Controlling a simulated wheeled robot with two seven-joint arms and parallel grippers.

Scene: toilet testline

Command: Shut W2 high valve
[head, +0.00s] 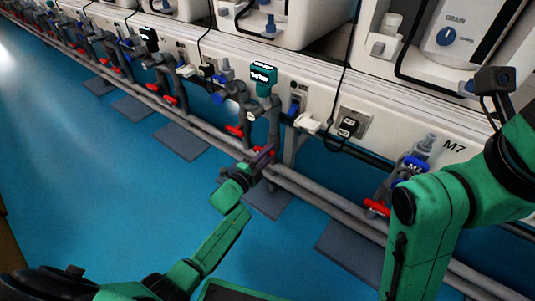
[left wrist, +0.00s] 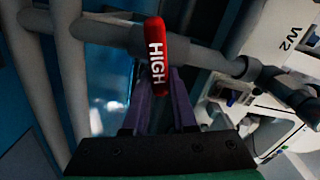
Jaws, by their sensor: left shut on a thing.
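The W2 high valve handle (left wrist: 155,52) is a red lever marked "HIGH" in white in the left wrist view. It lies across a grey pipe, pointing up in that picture. My left gripper (left wrist: 161,78) has its purple fingers on either side of the handle's lower part and is shut on it. In the head view, my left gripper (head: 263,157) is at the grey pipes below a teal-headed fitting, and its fingers mostly hide the handle. The label "W2" (left wrist: 291,39) shows on the white panel at right. My right gripper is out of view.
Other red handles (head: 236,130) sit along the pipe row, one by the M7 station (head: 377,207). Long grey pipes (head: 335,207) run low in front of the white testline. Grey mats (head: 181,140) lie on the blue floor, open at left.

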